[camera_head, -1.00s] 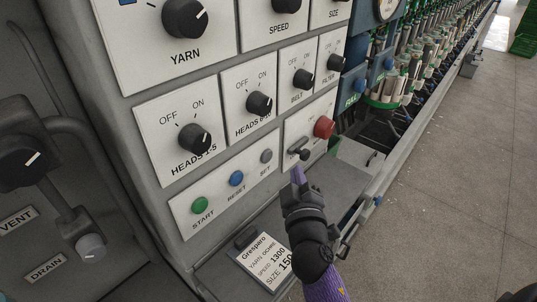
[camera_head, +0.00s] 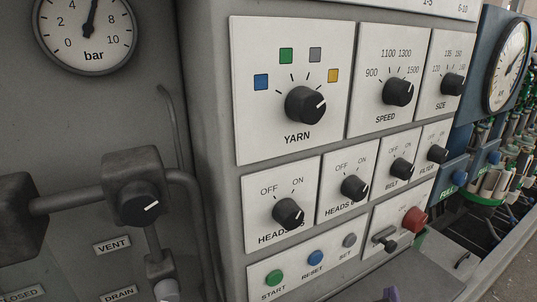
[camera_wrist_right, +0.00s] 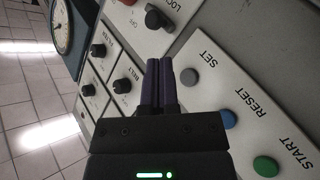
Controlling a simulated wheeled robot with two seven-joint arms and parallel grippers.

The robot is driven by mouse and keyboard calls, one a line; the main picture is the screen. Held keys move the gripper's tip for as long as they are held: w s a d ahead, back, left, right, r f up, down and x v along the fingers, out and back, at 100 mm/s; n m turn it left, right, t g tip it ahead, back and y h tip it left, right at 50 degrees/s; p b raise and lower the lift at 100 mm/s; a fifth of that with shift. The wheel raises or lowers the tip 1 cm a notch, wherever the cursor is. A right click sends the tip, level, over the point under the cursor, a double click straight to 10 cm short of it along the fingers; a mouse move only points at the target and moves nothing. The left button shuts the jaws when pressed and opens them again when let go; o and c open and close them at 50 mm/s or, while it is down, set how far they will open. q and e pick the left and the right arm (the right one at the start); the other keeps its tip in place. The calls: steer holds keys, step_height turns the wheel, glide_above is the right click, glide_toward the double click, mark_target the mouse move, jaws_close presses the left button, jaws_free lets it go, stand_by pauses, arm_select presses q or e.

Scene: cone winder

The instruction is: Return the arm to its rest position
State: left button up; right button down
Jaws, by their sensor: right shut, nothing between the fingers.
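My right gripper shows in the right wrist view (camera_wrist_right: 158,66) with its two purple fingers together and nothing between them. It is in front of the control panel, near the SET button (camera_wrist_right: 188,77) and a black switch (camera_wrist_right: 155,19). I cannot tell the exact gap to the panel. In the head view only a purple bit of the right gripper (camera_head: 392,294) shows at the bottom edge, below the START, RESET and SET row; the rest of that arm is out of the picture. My left gripper is not in view.
The panel carries the YARN knob (camera_head: 305,105), SPEED knob (camera_head: 398,92), several OFF/ON knobs, the green START button (camera_head: 275,278) and a red button (camera_head: 415,220). Valve pipes (camera_head: 70,200) and a bar gauge (camera_head: 85,28) stand left. A grey ledge (camera_head: 447,262) juts out lower right.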

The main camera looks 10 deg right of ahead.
steer(key=s+a+f+g+y, duration=0.4)
steer(key=s+a+f+g, duration=0.15)
steer(key=s, duration=0.35)
steer(key=s+a+f+g+y, duration=0.4)
steer(key=s+a+f+g, duration=0.15)
steer(key=s, duration=0.35)
steer(key=s+d+f+g+b, duration=0.1)
steer(key=s+f+g+b, duration=0.15)
steer(key=f, duration=2.05)
arm_select(q)
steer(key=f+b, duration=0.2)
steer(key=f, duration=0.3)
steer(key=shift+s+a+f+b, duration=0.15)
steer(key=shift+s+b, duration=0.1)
steer(key=shift+b, duration=0.15)
arm_select(e)
steer(key=s+d+f, duration=0.2)
steer(key=s+f, duration=0.8)
steer(key=s, duration=0.3)
steer(key=shift+d+h, duration=0.3)
steer(key=shift+d, duration=0.05)
